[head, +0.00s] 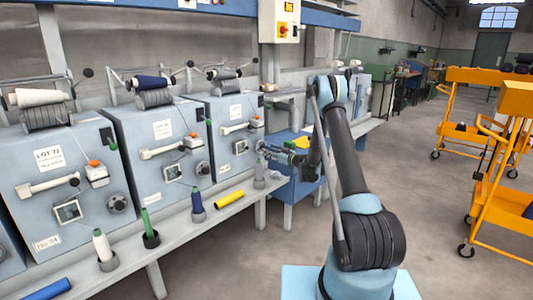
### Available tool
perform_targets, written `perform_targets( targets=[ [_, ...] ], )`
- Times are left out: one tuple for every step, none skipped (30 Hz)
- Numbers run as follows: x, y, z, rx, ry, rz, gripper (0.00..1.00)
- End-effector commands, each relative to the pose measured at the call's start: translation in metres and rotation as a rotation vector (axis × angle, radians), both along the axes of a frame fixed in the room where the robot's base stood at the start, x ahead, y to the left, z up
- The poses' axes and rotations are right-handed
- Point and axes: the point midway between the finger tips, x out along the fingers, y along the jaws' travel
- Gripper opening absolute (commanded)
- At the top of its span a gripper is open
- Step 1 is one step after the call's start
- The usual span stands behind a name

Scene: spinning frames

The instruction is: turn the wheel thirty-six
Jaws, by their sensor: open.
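A row of grey-blue spinning machines stands on the left, and the nearest full one (60,185) has a plate that seems to read No 34. The third machine along (228,115) has a plate too small to read; by order it would be thirty-six. Its round dark handwheel (260,145) is low on the right of its front, partly hidden by my gripper. My gripper (266,152) is at the end of my arm, right in front of that wheel. It is open; whether its fingers touch the wheel or straddle it cannot be told.
A shelf (180,222) below the machines carries bobbins on pegs, a lying yellow tube (229,198) and a blue tube (49,289). Orange trolleys (495,170) stand at right; the floor between is clear.

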Motion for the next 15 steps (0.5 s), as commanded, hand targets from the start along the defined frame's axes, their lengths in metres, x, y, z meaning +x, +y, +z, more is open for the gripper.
perform_targets(
  targets=[
    [-0.006,-0.009,0.0,0.0,0.0,-0.002,0.5],
    [-0.01,-0.014,0.0,0.0,0.0,-0.003,0.5],
    [-0.015,-0.021,0.0,0.0,0.0,-0.003,0.5],
    [-0.018,-0.025,0.0,0.0,0.0,-0.003,0.5],
    [-0.022,-0.029,0.0,-0.001,0.0,-0.002,0.5],
    [-0.026,-0.035,0.0,0.0,0.0,-0.003,0.5],
    [-0.029,-0.039,0.0,0.0,0.0,-0.003,0.5],
    [-0.032,-0.043,-0.001,0.0,0.0,-0.003,0.5],
    [-0.035,-0.047,-0.001,-0.001,0.0,-0.002,0.5],
    [-0.038,-0.05,-0.001,-0.001,0.0,-0.002,0.5],
    [-0.04,-0.053,-0.001,-0.001,0.0,-0.002,0.5],
    [-0.042,-0.056,-0.001,-0.001,0.0,-0.002,0.5],
    [-0.044,-0.058,-0.001,-0.001,0.0,-0.002,0.5],
    [-0.045,-0.06,-0.001,-0.001,0.0,-0.002,0.5],
    [-0.047,-0.062,-0.001,-0.001,0.0,-0.002,0.5]
  ],
)
